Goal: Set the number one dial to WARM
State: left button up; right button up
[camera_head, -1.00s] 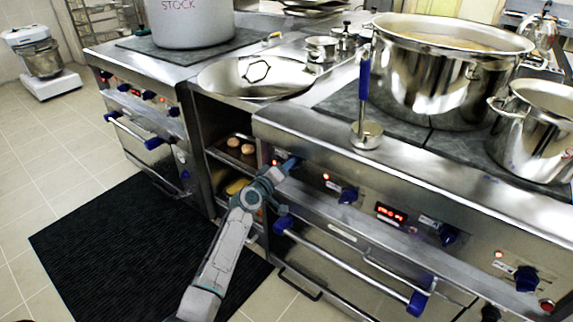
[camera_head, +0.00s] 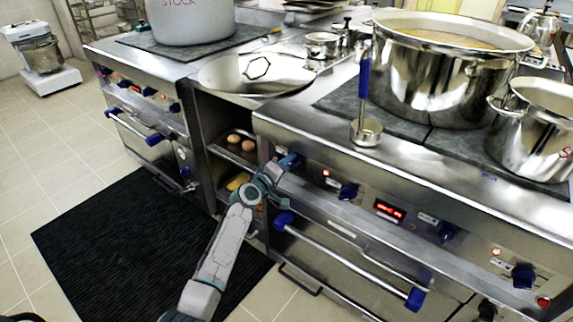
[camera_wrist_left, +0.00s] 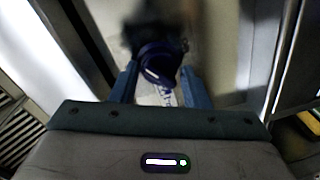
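A dark blue dial (camera_wrist_left: 158,62) with a pale mark on its face is on the front panel in the left wrist view. My left gripper (camera_wrist_left: 159,82) has its two blue fingers spread on either side of this dial, with narrow gaps visible; contact cannot be told. In the head view my left gripper (camera_head: 287,162) is at the left end of the near range's control panel (camera_head: 320,165) and hides the dial there. The dial's number and setting words are not readable. My right gripper is not in view.
More blue dials, such as one right of my gripper (camera_head: 348,191), line the panel beside a red display (camera_head: 390,211). An oven handle (camera_head: 345,260) runs below. A ladle (camera_head: 366,130) and a large pot (camera_head: 440,80) stand on the range top.

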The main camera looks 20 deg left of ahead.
pick_arm(q)
jog(key=shift+o, duration=1.3)
jog(key=p+v, duration=0.1)
jog(key=v, duration=1)
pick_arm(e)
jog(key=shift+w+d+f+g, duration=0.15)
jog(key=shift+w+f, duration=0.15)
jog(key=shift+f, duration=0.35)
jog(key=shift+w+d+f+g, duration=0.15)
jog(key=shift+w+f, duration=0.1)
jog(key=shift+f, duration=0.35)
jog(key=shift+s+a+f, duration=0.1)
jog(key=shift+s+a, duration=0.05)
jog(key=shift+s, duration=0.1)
